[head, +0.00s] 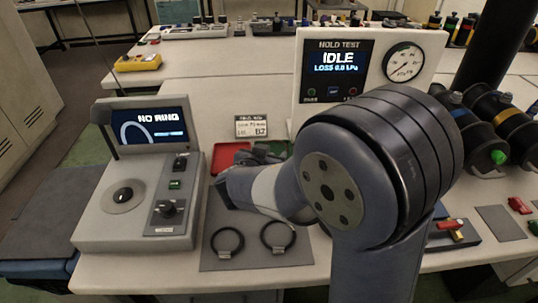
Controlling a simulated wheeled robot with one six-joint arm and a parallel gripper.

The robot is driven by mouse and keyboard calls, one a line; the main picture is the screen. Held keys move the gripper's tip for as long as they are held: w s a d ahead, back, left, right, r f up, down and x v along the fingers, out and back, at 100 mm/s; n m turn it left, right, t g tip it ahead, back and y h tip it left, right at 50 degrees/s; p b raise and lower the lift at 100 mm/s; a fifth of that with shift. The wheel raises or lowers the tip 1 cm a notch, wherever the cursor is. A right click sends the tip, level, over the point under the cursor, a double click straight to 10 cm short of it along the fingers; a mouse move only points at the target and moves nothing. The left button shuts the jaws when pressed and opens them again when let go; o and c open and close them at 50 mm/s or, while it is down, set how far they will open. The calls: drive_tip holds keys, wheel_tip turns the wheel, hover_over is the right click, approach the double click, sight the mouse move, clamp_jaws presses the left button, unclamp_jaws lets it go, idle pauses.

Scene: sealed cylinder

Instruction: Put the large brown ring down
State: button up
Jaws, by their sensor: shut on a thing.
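My gripper (222,193) shows only in part, dark and small, at the left end of my arm above the back of a grey mat (208,262). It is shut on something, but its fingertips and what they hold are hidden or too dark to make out. I cannot see a large brown ring clearly anywhere. Two dark rings lie flat and apart on the mat, a left ring (214,247) and a right ring (265,233), each with a small pale tag.
A grey device (100,222) reading "NO RING" stands left of the mat. Behind the mat are a red tray (231,152), a green tray (276,149) and a small sign (251,127). A hold test panel (310,90) reading "IDLE" stands behind my arm. Black spools (482,137) stand right.

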drive_tip(key=shift+s+d+f+b, duration=0.1)
drive_tip(key=shift+s+f+b, duration=0.1)
drive_tip(key=shift+f+b, duration=0.7)
drive_tip(key=o, duration=1.1)
drive_tip(key=shift+r, duration=0.15)
drive_tip(key=shift+c, duration=0.2)
drive_tip(key=shift+r, duration=0.1)
drive_tip(key=r+p, duration=0.1)
drive_tip(key=p, duration=0.1)
drive_tip(key=shift+w+r+p, duration=0.15)
drive_tip(key=shift+r+p, duration=0.05)
drive_tip(key=shift+p, duration=0.2)
drive_tip(key=v, duration=1.2)
